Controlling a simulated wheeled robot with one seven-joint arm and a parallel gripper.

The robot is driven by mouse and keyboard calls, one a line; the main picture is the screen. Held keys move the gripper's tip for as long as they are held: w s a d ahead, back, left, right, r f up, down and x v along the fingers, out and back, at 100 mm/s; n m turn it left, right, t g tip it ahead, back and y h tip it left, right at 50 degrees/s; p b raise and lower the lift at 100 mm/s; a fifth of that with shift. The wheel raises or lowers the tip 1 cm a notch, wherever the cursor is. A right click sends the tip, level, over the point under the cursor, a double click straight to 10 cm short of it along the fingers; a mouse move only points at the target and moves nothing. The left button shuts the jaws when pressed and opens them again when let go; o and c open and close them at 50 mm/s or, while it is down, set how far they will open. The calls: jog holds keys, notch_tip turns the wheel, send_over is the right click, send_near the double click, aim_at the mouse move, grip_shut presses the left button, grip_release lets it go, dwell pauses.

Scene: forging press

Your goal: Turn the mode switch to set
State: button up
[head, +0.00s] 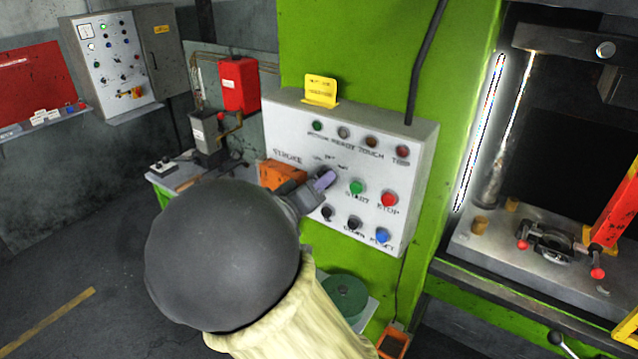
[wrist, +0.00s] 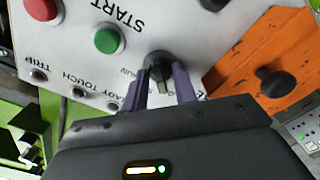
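The mode switch is a black rotary knob (wrist: 158,62) on the light grey control panel (head: 285,125). In the wrist view the panel appears roughly upside down. My gripper (wrist: 163,88) is at the panel, with one purple finger on each side of the knob's narrow handle. A little pale panel shows between fingers and handle, so the fingers look open around it rather than clamped. In the head view my gripper (head: 322,181) covers the switch. Small position labels show just above it, too small to read fully, and the knob's exact setting is unclear.
Close to the switch are the green START button (head: 356,187), red STOP button (head: 389,199) and blue RESET button (head: 383,236). An orange box (head: 283,175) sits left of my gripper; it has a black knob (wrist: 275,82). Indicator lamps (head: 343,132) line the panel's top.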

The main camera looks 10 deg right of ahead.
jog(key=shift+m, duration=0.4)
jog(key=shift+m+b, duration=1.8)
jog(key=shift+m, duration=2.2)
jog(key=o, duration=0.6)
jog(key=shift+a, duration=0.1)
jog(key=b+v, duration=0.4)
jog(key=v, duration=1.3)
jog(key=shift+s+r, duration=0.15)
